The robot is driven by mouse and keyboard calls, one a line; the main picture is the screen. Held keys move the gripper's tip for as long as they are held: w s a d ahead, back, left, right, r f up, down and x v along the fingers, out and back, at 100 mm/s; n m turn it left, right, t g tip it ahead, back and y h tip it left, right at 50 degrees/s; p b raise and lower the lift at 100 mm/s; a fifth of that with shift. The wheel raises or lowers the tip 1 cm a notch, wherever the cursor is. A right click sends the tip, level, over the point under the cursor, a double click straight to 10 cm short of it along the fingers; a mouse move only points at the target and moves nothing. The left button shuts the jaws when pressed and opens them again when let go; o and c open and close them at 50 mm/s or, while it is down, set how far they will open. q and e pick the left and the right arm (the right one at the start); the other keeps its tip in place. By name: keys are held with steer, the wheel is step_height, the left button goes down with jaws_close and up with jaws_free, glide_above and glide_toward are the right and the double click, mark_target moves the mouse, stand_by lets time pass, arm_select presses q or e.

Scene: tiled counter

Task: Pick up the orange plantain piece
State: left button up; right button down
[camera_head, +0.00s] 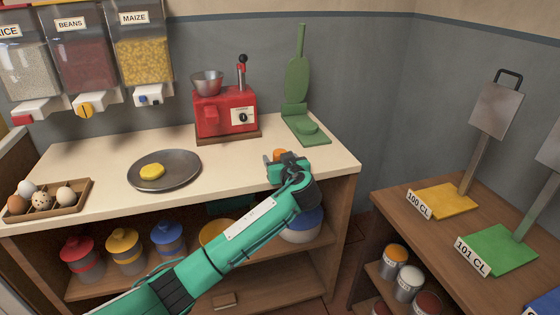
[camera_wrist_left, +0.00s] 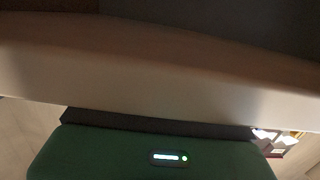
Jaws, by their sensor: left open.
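The orange plantain piece (camera_head: 281,153) lies at the right part of the cream counter, partly hidden behind my left gripper. My left gripper (camera_head: 276,159) is open at the end of the green arm, right beside the piece in the head view. I cannot tell whether its fingers touch the piece or stand around it. The left wrist view shows only a blurred pale surface and my green gripper housing; the piece cannot be made out there. My right gripper is not in view.
A dark round plate (camera_head: 187,171) with a yellow piece (camera_head: 152,171) stands left on the counter (camera_head: 225,162). An egg tray (camera_head: 77,203) is at the far left. A red machine (camera_head: 226,113) and green press (camera_head: 300,105) stand behind. The counter's front edge is below my gripper.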

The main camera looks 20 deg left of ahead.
arm_select(q)
steer(key=c, duration=1.1)
